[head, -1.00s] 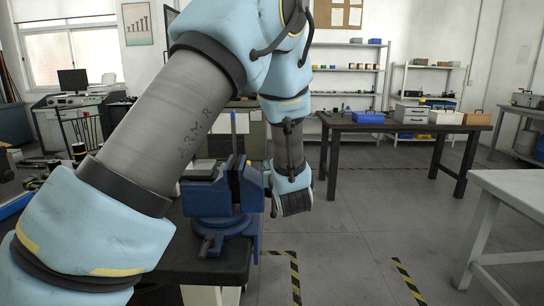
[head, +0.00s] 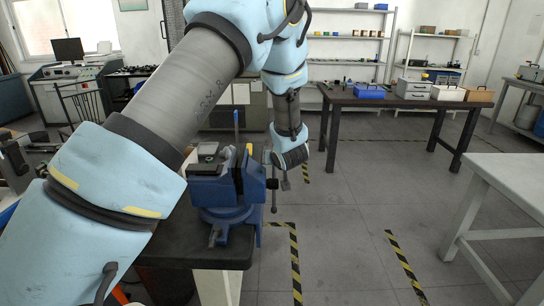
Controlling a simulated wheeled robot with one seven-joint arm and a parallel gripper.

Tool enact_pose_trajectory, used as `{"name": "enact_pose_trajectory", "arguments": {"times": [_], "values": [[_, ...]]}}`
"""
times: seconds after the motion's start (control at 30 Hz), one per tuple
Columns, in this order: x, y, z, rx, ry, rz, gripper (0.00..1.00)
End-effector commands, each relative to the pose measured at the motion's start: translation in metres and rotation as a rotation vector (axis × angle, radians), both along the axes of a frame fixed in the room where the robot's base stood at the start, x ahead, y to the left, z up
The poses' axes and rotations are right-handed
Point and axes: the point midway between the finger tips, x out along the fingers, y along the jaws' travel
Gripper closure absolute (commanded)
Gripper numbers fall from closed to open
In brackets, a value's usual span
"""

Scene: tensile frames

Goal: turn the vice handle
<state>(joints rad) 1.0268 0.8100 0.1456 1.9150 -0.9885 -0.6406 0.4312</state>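The blue bench vice (head: 212,190) stands on the dark top of a bench, left of centre in the head view. Its handle (head: 274,196) is a thin bar hanging roughly upright from the screw end at the vice's right side. My gripper (head: 292,158) is at the end of my arm, a little above and to the right of the handle, and looks apart from it. Its fingers are dark and small here, so I cannot tell whether they are open or shut. A grey-black part (head: 208,150) lies on top of the vice.
The dark bench top (head: 180,250) bears the vice. A pale table (head: 510,175) stands at right, and a dark table (head: 400,100) with boxes stands behind. Open grey floor with yellow-black tape (head: 296,262) lies between them.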

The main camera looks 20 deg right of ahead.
Motion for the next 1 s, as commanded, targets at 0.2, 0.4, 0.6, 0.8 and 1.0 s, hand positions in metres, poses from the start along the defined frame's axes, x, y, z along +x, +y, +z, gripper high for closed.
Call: {"name": "enact_pose_trajectory", "arguments": {"times": [0.2, 0.4, 0.6, 0.8, 1.0], "values": [[-0.0052, -0.0113, 0.0019, -0.008, 0.003, -0.021, 1.0], [-0.0053, -0.0113, 0.0021, -0.008, 0.002, -0.021, 0.69], [-0.0044, -0.0087, 0.0014, -0.006, 0.003, -0.016, 0.55], [-0.0033, -0.0061, 0.0006, -0.004, 0.003, -0.011, 0.55], [-0.0023, -0.0045, 0.0003, -0.003, 0.002, -0.007, 0.55]]}}
